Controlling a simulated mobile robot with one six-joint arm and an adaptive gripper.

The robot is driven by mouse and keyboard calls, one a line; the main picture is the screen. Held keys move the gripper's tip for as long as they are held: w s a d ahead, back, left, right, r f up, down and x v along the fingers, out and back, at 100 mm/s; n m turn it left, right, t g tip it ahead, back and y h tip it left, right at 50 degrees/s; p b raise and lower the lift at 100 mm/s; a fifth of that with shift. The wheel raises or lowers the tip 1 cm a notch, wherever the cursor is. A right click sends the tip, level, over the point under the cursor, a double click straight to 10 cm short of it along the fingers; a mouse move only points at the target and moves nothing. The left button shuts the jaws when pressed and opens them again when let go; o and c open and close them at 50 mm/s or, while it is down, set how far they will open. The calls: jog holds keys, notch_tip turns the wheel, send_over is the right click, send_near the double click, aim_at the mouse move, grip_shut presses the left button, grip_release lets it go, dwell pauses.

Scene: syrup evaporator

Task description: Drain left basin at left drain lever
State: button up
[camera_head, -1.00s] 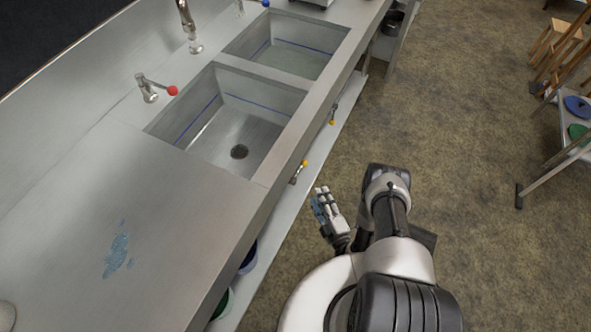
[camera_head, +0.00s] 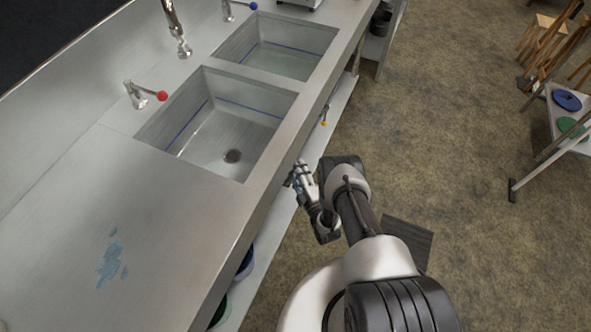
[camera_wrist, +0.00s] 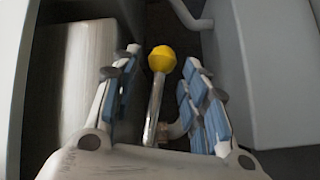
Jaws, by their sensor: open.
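The nearer, left-hand basin (camera_head: 205,150) is steel, with a blue line around its walls and a dark drain hole in its floor. Whether water stands in it I cannot tell. In the wrist view, a metal drain lever (camera_wrist: 154,108) with a yellow knob (camera_wrist: 161,58) stands between the two blue-padded fingers of my gripper (camera_wrist: 158,68), with gaps on both sides. My gripper is open. In the head view my gripper (camera_head: 301,176) is at the counter's front edge, beside this basin, and hides the lever there.
The farther basin (camera_head: 285,73) has its own yellow-knobbed lever (camera_head: 324,122) below the counter front. A red-knobbed tap (camera_head: 145,96) and a spout (camera_head: 178,40) stand behind. Buckets sit under the counter (camera_head: 150,200). The floor (camera_head: 430,130) to the right is clear up to a rack.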

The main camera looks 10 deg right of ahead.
jog(key=shift+w+a, duration=0.2)
jog(key=shift+w, duration=0.8)
grip_shut()
